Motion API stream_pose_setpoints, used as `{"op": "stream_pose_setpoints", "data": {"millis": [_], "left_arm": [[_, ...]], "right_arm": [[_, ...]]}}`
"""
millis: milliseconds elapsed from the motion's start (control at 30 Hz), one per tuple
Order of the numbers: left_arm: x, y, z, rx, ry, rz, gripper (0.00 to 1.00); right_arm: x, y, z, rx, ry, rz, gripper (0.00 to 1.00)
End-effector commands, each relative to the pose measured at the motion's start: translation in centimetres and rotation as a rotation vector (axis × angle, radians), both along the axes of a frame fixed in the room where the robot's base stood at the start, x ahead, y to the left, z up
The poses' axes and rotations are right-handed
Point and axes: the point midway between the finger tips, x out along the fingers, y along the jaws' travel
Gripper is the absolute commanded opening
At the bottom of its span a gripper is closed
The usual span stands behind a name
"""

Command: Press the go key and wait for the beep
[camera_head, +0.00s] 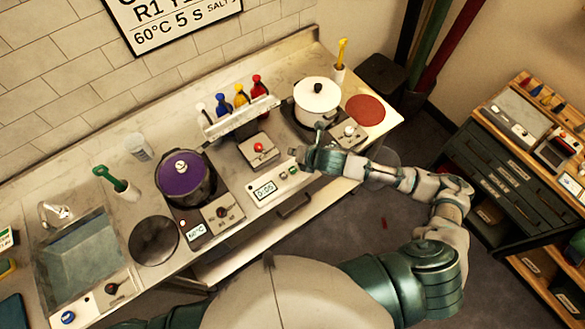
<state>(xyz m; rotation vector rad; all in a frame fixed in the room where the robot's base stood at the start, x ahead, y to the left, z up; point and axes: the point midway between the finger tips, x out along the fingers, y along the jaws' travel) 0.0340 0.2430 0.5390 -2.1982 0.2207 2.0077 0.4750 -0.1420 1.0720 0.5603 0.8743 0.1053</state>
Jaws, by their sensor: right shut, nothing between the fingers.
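A white timer panel (272,186) sits at the counter's front edge. Its small display (264,190) seems to read 0:05. A green key (284,175) is just right of the display; its label is too small to read, so I cannot confirm that it is the go key. My right gripper (302,154) is shut and empty, above and just right of the panel's right end. I cannot tell whether it touches the panel; it may hide part of that end. My left gripper is out of view.
A purple-lidded pot (184,176) stands on a hob to the left, a white pot (317,101) on another behind my right gripper. A red-knobbed box (259,150) and a rack of coloured bottles (238,112) stand behind the panel. A drawer cabinet (490,170) is at right.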

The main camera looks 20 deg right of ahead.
Motion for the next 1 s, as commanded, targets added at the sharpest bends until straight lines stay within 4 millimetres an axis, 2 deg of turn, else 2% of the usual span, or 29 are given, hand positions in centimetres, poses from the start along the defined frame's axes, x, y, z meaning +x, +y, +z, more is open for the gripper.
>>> {"op": "stream_pose_setpoints", "data": {"millis": [267,667,833,1000], "left_arm": [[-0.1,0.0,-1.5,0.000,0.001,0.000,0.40],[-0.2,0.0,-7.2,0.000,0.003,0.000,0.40],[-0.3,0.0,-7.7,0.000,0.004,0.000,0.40],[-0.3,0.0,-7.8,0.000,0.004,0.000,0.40]], "right_arm": [[0.0,-0.1,-1.5,0.001,0.001,-0.001,0.00],[0.0,-0.1,-6.8,0.001,0.002,-0.002,0.00],[-0.1,-0.1,-8.2,0.002,0.003,-0.002,0.00],[0.0,-0.1,-8.8,0.002,0.001,-0.002,0.00]]}}
